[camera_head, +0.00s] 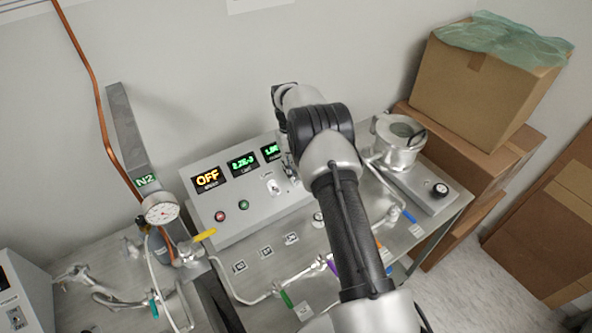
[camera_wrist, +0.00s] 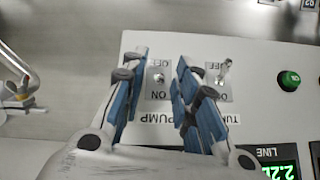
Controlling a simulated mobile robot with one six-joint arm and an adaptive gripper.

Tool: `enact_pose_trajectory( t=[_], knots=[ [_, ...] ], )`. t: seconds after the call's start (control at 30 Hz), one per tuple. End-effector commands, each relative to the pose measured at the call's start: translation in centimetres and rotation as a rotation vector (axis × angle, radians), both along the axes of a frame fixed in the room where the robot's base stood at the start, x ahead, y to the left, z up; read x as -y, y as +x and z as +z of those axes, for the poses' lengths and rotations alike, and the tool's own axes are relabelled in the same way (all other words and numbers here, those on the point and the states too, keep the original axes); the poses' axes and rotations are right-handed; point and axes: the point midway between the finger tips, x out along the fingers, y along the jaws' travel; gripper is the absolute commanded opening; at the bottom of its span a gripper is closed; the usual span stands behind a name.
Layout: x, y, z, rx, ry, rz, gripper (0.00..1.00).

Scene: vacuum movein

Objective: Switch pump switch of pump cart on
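The pump switch (camera_wrist: 160,77) is a small metal toggle on a grey plate marked ON and OFF, with PUMP lettered beside it. In the wrist view it shows between the blue-padded fingers of my gripper (camera_wrist: 162,62). The fingers are open, one on each side of the switch, with a gap to it. I cannot tell which way its lever leans. A second toggle (camera_wrist: 226,70) stands right of the fingers by letters starting TU. In the head view my arm reaches the pump cart's control box (camera_head: 230,229) and hides the gripper; a display there (camera_head: 208,178) reads OFF.
A green button (camera_wrist: 289,80) is beyond the second toggle; a red button (camera_head: 220,216) is also on the box. Pipes with coloured valve handles cross the cart top. A metal chamber (camera_head: 398,155) stands right, near cardboard boxes (camera_head: 480,90). A gauge (camera_head: 160,208) is left.

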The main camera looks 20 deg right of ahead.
Motion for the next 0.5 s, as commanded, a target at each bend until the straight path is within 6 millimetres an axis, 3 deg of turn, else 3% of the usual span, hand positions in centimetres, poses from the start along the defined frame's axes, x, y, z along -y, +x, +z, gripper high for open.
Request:
enact_pose_trajectory(
  t=[0.27, 0.5],
  knots=[
    [0.0, 0.2, 0.6, 0.003, 0.0, 0.0, 0.28],
    [-0.1, 1.3, 4.8, 0.006, -0.001, 0.0, 0.28]
  ],
)
